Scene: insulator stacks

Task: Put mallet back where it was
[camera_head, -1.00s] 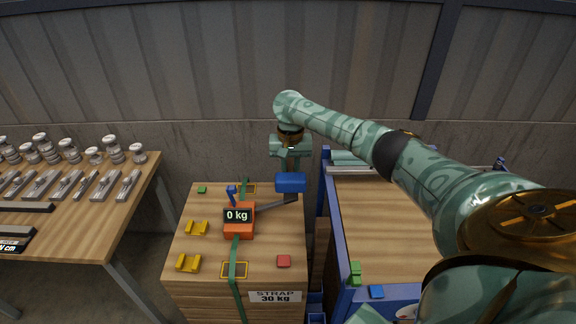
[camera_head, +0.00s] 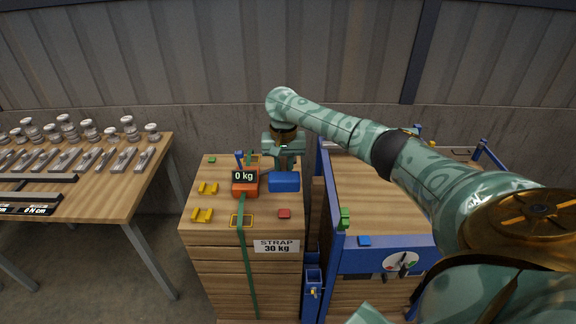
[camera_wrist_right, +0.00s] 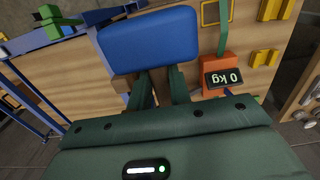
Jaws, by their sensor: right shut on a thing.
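The mallet shows as a large blue head (camera_head: 284,182) over the right part of the wooden crate's top. Its head also fills the upper middle of the right wrist view (camera_wrist_right: 150,45). My right gripper (camera_head: 286,163) is shut on the mallet from the back; its fingers (camera_wrist_right: 160,85) reach the mallet just below the head in the wrist view. The handle is mostly hidden. I cannot tell whether the mallet touches the crate. My left gripper is not in view.
The crate (camera_head: 226,238) carries an orange scale (camera_head: 245,186) reading 0 kg, a green strap (camera_head: 248,262), yellow brackets (camera_head: 203,215) and a red block (camera_head: 285,213). A blue-framed cart (camera_head: 385,259) stands close on the right. A table (camera_head: 96,195) with insulators stands left.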

